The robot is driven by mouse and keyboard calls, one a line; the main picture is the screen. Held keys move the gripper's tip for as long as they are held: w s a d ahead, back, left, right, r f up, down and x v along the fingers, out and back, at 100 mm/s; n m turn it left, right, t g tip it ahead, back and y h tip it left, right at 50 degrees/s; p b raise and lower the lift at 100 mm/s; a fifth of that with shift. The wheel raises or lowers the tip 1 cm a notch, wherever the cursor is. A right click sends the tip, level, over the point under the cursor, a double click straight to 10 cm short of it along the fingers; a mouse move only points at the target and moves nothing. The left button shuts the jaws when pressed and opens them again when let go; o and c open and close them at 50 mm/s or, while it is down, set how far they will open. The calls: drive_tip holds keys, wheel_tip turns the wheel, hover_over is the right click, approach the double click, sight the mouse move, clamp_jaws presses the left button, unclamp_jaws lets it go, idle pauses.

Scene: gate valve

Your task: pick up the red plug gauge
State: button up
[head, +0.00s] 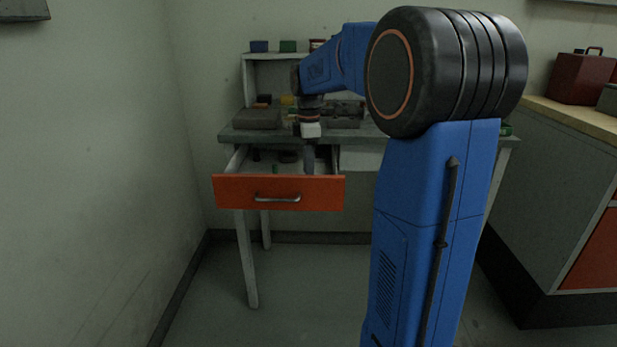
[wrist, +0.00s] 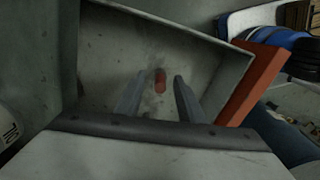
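The red plug gauge (wrist: 160,80) lies on the floor of the open drawer in the wrist view. It is a small red cylinder with a paler, blurred part beside it. My gripper (wrist: 158,92) is open, its two grey fingers pointing down into the drawer, one on each side of the gauge in the picture. I cannot tell how far above it the fingertips are.
The orange-fronted drawer (head: 232,191) is pulled out of the workbench (head: 240,136). Small dark items and a green item (head: 275,169) lie in its left part. A grey case (head: 258,118) stands on the bench top.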

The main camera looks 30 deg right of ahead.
clamp_jaws()
